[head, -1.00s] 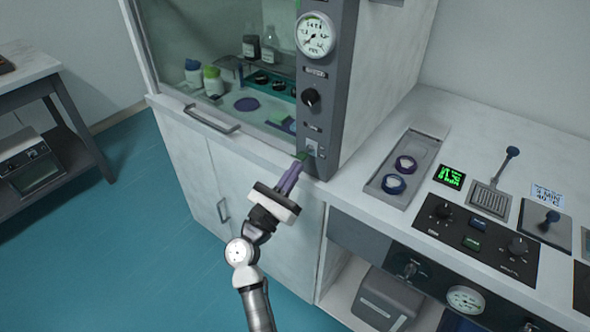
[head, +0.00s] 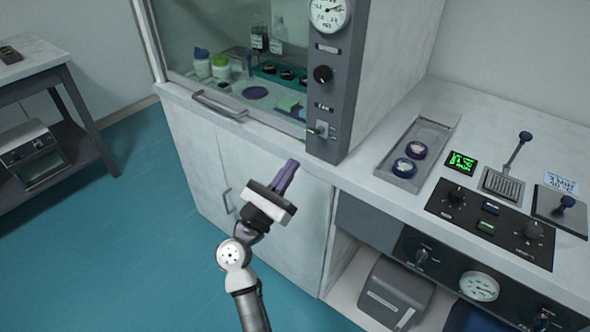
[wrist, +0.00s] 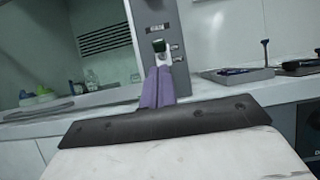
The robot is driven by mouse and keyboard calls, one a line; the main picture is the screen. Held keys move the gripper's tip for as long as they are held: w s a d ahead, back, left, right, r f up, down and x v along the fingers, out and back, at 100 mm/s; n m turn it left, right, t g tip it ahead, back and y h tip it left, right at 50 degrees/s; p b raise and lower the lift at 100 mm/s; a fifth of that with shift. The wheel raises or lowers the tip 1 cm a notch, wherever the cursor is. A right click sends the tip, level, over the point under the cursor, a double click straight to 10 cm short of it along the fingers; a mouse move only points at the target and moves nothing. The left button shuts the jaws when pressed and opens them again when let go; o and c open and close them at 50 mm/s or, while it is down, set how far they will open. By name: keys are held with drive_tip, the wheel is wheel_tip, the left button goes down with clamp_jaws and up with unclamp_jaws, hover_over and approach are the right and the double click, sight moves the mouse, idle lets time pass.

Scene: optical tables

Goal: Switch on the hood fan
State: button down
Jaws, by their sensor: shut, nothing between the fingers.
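The fume hood's grey control column (head: 335,95) carries a round white gauge (head: 328,12) at the top, a black knob (head: 323,74) and, at the bottom, a small switch with a green tip (head: 313,131). The switch also shows in the wrist view (wrist: 159,46), just beyond the fingertips. My gripper (head: 292,164) has purple fingers, shut and empty. It is in front of the hood cabinet, below and slightly left of the switch and apart from it. The fingers also show in the wrist view (wrist: 158,82). The gauge needle appears to point to the upper right.
The hood's glass front (head: 215,45) has a handle (head: 218,104) at its lower edge, with bottles and dishes behind it. To the right, the bench holds a grey tray (head: 436,140) with two round pieces and a black control panel (head: 490,225). Blue floor lies open at left.

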drive_tip(key=s+a+r+b, duration=0.1)
drive_tip(key=s+a+r, duration=0.1)
drive_tip(key=s+a, duration=0.2)
drive_tip(key=shift+s, duration=0.8)
drive_tip(key=shift+r, duration=0.1)
